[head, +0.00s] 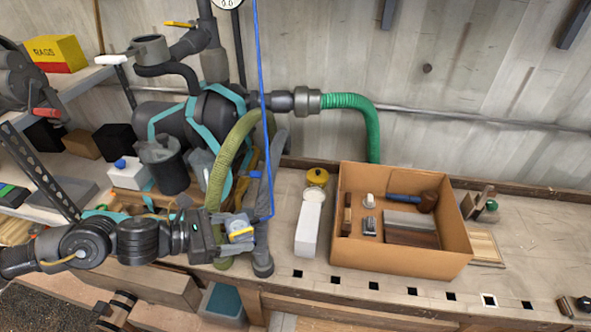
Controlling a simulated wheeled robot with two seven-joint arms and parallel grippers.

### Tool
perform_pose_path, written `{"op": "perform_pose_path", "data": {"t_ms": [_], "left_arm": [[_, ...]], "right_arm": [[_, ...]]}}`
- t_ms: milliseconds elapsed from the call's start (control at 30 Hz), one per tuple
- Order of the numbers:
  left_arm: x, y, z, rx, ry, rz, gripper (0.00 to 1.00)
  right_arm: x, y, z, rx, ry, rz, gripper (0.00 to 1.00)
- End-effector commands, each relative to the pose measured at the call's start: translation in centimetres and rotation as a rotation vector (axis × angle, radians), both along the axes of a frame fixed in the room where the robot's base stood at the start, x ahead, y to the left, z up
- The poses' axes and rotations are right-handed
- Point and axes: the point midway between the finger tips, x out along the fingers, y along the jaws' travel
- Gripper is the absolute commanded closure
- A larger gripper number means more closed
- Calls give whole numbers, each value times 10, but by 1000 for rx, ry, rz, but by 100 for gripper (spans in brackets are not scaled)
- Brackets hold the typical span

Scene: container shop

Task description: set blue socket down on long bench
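My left arm comes in from the left, and its gripper (230,228) is over the left end of the long bench (540,255). A small light-blue piece with a yellow part, which looks like the blue socket (238,220), sits at the fingertips. The gripper appears shut on it, though the fingers are small and partly hidden. It is beside the grey upright pipe and the green hose, left of the white box. My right gripper cannot be made out in the head view.
A cardboard box (400,255) with tools stands on the bench. A green hose (225,175) and blue cord (262,100) hang near my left gripper.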

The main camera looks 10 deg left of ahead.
Motion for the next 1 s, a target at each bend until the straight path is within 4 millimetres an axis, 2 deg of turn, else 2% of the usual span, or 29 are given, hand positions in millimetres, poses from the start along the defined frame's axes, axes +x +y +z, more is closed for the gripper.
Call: {"op": "perform_pose_path", "data": {"t_ms": [67,200,367,800,1000], "left_arm": [[-4,-8,-8,-12,0,-26,100],[-4,-18,-8,-14,-4,-55,100],[-2,-17,-5,-12,-1,-49,100],[-6,27,-21,-7,1,53,100],[-8,39,-25,-6,-2,76,100]], "right_arm": [[0,0,0,0,0,0,64],[0,0,1,0,0,0,64],[0,0,0,0,0,0,64],[0,0,0,0,0,0,64],[0,0,0,0,1,0,64]]}}
